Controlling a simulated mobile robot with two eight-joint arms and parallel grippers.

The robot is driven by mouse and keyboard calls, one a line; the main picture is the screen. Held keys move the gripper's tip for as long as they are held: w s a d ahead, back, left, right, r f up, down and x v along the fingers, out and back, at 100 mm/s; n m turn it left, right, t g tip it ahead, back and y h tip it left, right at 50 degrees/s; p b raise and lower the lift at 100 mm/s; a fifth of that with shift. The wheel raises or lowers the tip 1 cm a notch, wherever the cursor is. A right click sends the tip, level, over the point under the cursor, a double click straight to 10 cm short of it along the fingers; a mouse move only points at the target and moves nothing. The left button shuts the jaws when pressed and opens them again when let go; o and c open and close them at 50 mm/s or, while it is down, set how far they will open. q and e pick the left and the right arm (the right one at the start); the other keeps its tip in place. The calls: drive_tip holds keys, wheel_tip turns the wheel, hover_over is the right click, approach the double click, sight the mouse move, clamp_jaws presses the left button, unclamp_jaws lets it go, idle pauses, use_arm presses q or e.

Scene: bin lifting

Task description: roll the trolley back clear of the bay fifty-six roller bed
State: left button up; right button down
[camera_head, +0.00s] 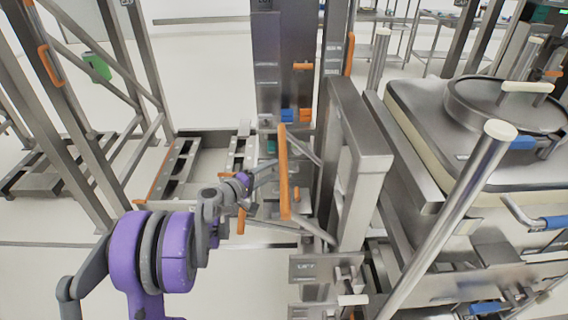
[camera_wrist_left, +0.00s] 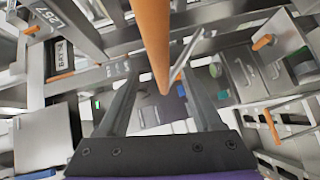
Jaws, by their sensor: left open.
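My left gripper (camera_head: 266,172) reaches in from the lower left, its fingers near a long upright orange bar (camera_head: 285,175) on the steel framework. In the left wrist view the fingers (camera_wrist_left: 160,76) are apart, and the orange bar (camera_wrist_left: 153,35) shows between them; I see no contact with either finger. A steel bin (camera_head: 425,130) with a round lid stands on a frame at the right. I cannot tell for sure which frame is the trolley and which the roller bed. A dark label reading "BAY" (camera_wrist_left: 62,50) shows in the wrist view. My right gripper is not in view.
A tall steel column (camera_head: 282,60) stands behind the orange bar. A slanted post with a white cap (camera_head: 450,215) crosses in front of the bin. Steel rack legs (camera_head: 125,60) stand at the left. Pale floor (camera_head: 200,70) is open behind and at the lower left.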

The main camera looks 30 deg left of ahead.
sight(283, 163)
use_arm(q)
drive_tip(key=x, duration=0.7)
drive_tip(key=shift+p, duration=0.3)
drive_tip(key=shift+s, duration=0.1)
clamp_jaws()
idle(0.9)
